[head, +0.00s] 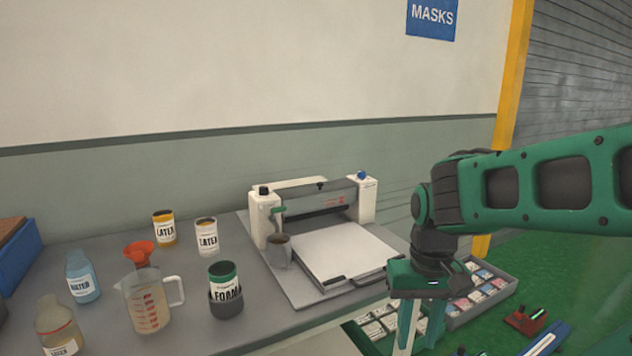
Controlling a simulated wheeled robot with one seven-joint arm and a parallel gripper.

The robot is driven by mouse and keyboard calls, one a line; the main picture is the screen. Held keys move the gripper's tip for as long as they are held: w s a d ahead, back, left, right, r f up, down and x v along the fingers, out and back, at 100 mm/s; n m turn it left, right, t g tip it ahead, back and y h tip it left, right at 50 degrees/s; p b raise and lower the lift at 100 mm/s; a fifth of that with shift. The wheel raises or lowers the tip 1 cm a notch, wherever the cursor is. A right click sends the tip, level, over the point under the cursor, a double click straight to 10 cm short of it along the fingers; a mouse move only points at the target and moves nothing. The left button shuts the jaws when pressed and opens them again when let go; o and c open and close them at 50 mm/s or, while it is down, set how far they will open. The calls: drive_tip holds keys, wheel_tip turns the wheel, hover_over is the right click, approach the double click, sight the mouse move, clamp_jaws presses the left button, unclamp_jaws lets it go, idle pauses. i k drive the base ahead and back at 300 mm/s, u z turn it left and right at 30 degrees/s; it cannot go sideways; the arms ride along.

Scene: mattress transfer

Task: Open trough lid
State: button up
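A white and grey machine (264,218) stands on the table at the back, with two white end posts and a dark grey cover (325,203) between them. A flat white panel with a grey rim (340,253) lies level in front of the cover. I cannot tell for sure which part is the trough lid. My gripper (421,335) points down, right of the panel and beyond the table's right edge. Its fingers look apart, with nothing seen between them. The fingertips are partly cut off by the lower picture edge.
A small grey cup (279,252) stands by the panel's left corner. A foam can (225,288), a jug with an orange funnel (147,303), two latex cans and bottles fill the table's left. A grey tray of small packs (488,297) lies lower right, near a red block (526,320).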

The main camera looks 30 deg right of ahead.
sight(286, 192)
drive_tip(key=u, duration=0.1)
drive_tip(key=i, duration=1)
drive_tip(key=z, duration=0.1)
